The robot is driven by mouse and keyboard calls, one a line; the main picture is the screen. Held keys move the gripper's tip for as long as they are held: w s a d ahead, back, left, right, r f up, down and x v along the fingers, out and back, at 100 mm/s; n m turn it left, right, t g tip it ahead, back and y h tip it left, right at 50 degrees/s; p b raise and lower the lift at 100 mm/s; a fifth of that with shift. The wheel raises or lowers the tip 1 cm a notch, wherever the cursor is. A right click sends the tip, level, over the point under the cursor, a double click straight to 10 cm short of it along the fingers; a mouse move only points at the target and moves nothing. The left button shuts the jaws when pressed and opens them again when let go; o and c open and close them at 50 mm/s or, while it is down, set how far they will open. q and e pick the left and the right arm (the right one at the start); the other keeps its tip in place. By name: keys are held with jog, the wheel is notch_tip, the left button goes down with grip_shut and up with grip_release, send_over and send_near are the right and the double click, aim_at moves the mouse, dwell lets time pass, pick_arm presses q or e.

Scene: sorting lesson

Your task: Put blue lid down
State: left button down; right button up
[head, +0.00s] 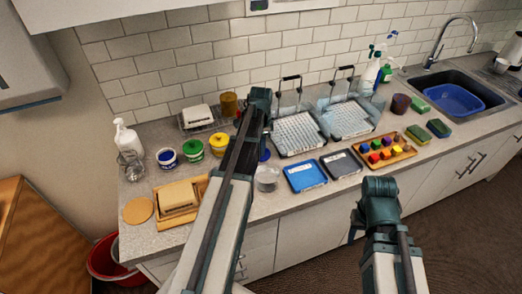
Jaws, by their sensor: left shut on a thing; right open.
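A blue lid (264,155) shows as a small blue patch at the right edge of my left arm, mostly hidden behind it. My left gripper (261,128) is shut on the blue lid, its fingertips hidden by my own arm. A clear round jar (267,180) stands on the counter just below the lid in the picture. A white and blue pot (167,158), a green pot (192,147) and a yellow pot (219,144) stand to the left. My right gripper (380,191) is open and empty, in front of the counter's edge; its fingertips are not clear.
A blue tray (305,176) and a dark grey tray (341,163) lie right of the jar. Two wire-handled baskets (298,134) stand behind. A wooden board with coloured blocks (398,156) lies further right. A board with a beige block (178,196) lies left.

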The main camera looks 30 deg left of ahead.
pick_arm(q)
jog(key=shift+f, duration=0.2)
jog(key=c, duration=0.8)
grip_release()
jog(key=shift+r, duration=0.1)
jog(key=shift+o, duration=0.2)
jog(key=shift+r, duration=0.15)
notch_tip(320, 180, up, 12)
jog(key=p, duration=1.2)
